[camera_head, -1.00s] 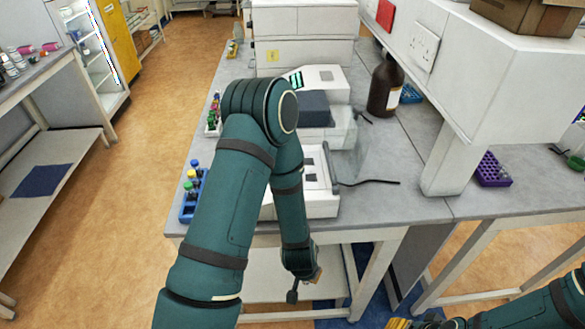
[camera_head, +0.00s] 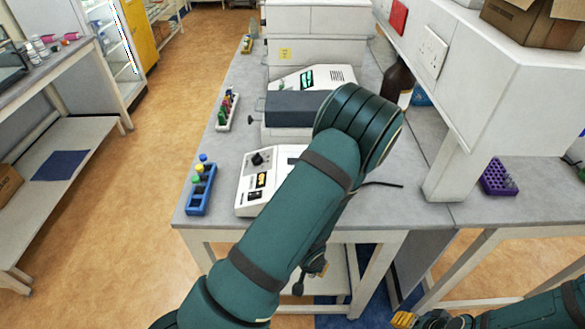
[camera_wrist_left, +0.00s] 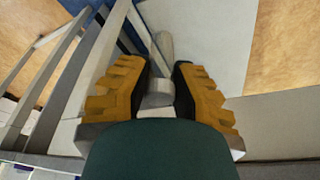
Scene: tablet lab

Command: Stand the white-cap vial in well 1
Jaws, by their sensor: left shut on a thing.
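My left gripper (camera_wrist_left: 160,72) is shut on a small pale cylinder (camera_wrist_left: 160,92), apparently the white-cap vial, between its yellow finger pads in the left wrist view. In the head view my forearm hides most of this hand, which hangs low in front of the bench. A blue rack (camera_head: 201,192) with blue, yellow and green-capped vials stands at the bench's front left corner. A white instrument (camera_head: 262,182) with a knob stands to its right, partly behind my arm. I cannot make out well 1. My right gripper (camera_head: 405,320) is cut off at the bottom edge.
A white rack (camera_head: 228,110) of several coloured vials stands farther back on the bench (camera_head: 215,150). A larger instrument with a dark cover (camera_head: 290,108), a brown bottle (camera_head: 397,84) and a purple rack (camera_head: 498,177) stand around. A wall unit (camera_head: 500,95) overhangs the right side.

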